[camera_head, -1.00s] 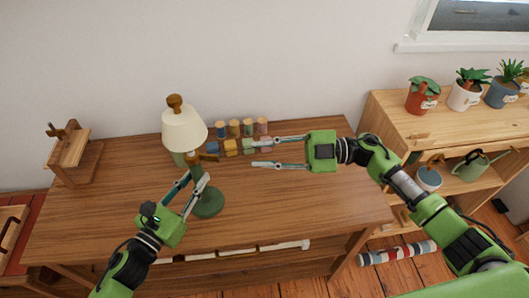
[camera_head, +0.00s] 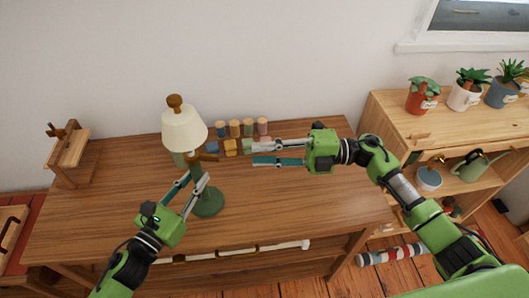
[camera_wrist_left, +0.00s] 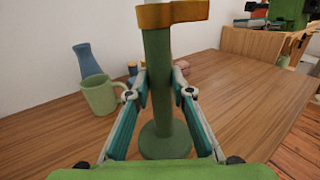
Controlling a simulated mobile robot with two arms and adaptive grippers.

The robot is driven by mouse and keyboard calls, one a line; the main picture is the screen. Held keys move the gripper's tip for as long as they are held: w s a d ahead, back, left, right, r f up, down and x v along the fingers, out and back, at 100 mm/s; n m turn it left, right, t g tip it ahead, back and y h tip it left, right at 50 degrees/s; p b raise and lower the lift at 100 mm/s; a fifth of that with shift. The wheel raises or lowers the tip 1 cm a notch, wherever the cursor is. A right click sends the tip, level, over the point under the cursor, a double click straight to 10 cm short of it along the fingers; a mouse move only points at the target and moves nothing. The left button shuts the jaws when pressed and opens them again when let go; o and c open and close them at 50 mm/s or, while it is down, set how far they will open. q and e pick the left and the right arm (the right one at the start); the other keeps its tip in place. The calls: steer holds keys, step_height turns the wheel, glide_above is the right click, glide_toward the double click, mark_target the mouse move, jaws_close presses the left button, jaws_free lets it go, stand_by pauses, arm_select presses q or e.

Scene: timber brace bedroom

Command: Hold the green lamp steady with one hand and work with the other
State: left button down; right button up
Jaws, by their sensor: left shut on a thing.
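The green lamp stands upright on the wooden table, with a cream shade (camera_head: 184,130), a brown knob on top and a round green base (camera_head: 208,203). My left gripper (camera_head: 190,181) is shut on its green stem. In the left wrist view the stem (camera_wrist_left: 158,80) passes between the two fingers, below a wooden band (camera_wrist_left: 172,14). My right gripper (camera_head: 252,154) is open to the right of the lamp. Its fingers point left, with a gap between them, near the small coloured blocks (camera_head: 230,147); I see nothing clearly held.
Several coloured cylinders (camera_head: 248,127) stand along the back of the table (camera_head: 310,205). A green mug (camera_wrist_left: 100,95) and a blue vase (camera_wrist_left: 83,60) are behind the lamp. A wooden stand (camera_head: 72,150) is at the far left. A plant shelf (camera_head: 440,125) is at right. The table's right front is clear.

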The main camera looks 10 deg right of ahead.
mark_target(214, 161)
steer(key=a+m, duration=0.4)
steer(key=m, duration=0.2)
steer(key=a+m+t, duration=0.1)
steer(key=a+m, duration=0.3)
steer(key=m, duration=0.2)
steer(key=a+m+t, duration=0.1)
steer(key=a+m, duration=0.3)
steer(key=m, duration=0.2)
steer(key=shift+w, duration=0.4)
jaws_close()
